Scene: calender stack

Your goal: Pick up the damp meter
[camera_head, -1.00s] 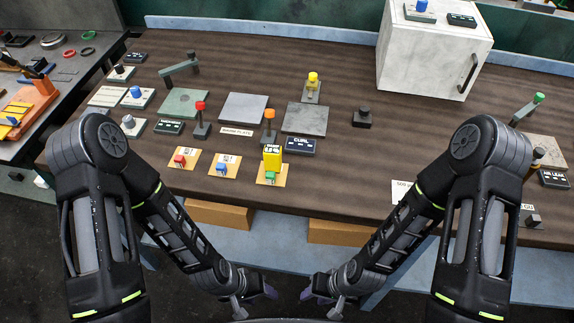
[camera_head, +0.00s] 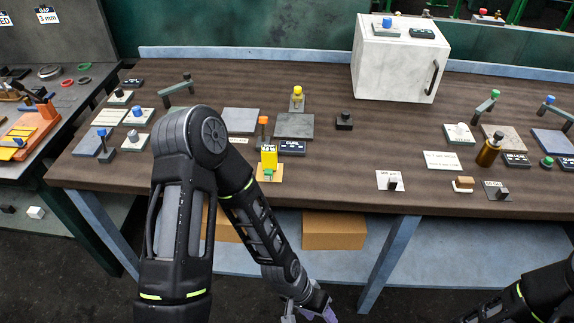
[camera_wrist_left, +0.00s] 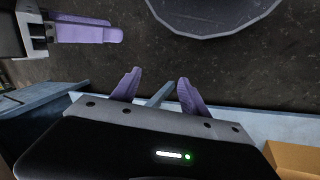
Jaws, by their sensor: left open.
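The damp meter (camera_head: 269,157) is a small yellow block with a dark label, upright near the front edge of the brown bench. It stands at a wooden plate (camera_head: 278,174) with a green block in front, and my left arm is close on its left side in the picture. My left gripper (camera_head: 312,314) is low in front of the bench, well short of the meter. In the left wrist view its purple fingers (camera_wrist_left: 155,78) are apart with nothing between them. Another purple-fingered gripper, seemingly my right (camera_wrist_left: 90,31), shows there at upper left; its opening is unclear.
The brown bench (camera_head: 350,180) holds a CURL display (camera_head: 292,147) and a grey plate (camera_head: 294,126) beside the meter. A white cabinet (camera_head: 395,65) stands behind. An amber bottle (camera_head: 489,152) is at right. Cardboard boxes (camera_head: 334,231) sit under the bench. The bench middle is fairly clear.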

